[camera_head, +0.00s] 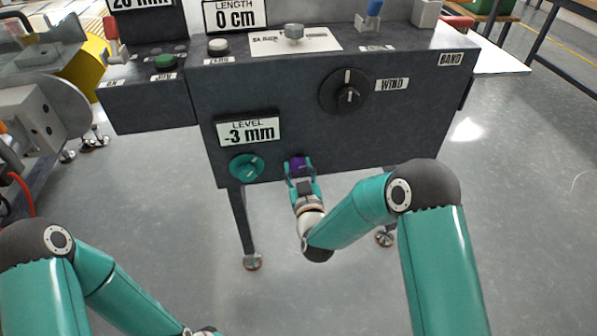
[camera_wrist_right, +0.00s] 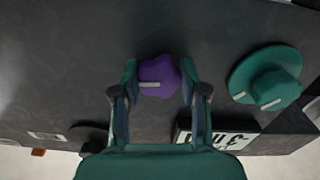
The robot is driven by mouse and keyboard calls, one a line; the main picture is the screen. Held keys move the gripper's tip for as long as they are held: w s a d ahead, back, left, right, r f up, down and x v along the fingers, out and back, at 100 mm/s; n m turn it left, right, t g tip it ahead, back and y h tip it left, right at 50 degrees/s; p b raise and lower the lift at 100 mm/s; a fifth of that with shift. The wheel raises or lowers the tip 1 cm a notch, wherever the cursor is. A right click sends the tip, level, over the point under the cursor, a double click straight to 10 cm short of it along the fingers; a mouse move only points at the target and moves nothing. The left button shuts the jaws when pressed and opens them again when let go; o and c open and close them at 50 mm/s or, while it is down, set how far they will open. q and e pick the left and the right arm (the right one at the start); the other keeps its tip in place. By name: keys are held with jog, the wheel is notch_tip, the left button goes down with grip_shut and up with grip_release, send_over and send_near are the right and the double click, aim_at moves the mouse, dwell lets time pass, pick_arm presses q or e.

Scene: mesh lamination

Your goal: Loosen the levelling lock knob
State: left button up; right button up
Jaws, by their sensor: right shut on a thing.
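The purple lobed knob (camera_head: 299,167) sits low on the front of the dark machine panel, right of a round teal knob (camera_head: 246,167). My right gripper (camera_head: 299,170) is at the purple knob, with a finger on each side of it. In the right wrist view the purple knob (camera_wrist_right: 159,77) lies between the fingertips of my right gripper (camera_wrist_right: 160,80), and its pale pointer mark shows at its left. The teal knob (camera_wrist_right: 267,77) stands to the right there. My left gripper is out of the head view; only the left arm shows at lower left.
A LEVEL display reading -3 mm (camera_head: 248,131) is above the teal knob. A black WIND knob (camera_head: 344,92) is higher to the right. A green button (camera_head: 165,61) is on the left box. Machine legs stand below; open floor lies right.

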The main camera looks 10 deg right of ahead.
jog(key=n+b, duration=0.2)
jog(key=n, duration=0.1)
jog(key=shift+f, duration=0.1)
jog(key=n+b, duration=0.2)
jog(key=n, duration=0.3)
jog(key=n+b, duration=0.1)
jog(key=n, duration=0.3)
jog(key=shift+n+b, duration=0.3)
jog(key=shift+n, duration=1.9)
jog(key=shift+a, duration=0.1)
jog(key=o, duration=1.1)
jog(key=shift+o, duration=0.2)
jog(key=shift+r, duration=0.2)
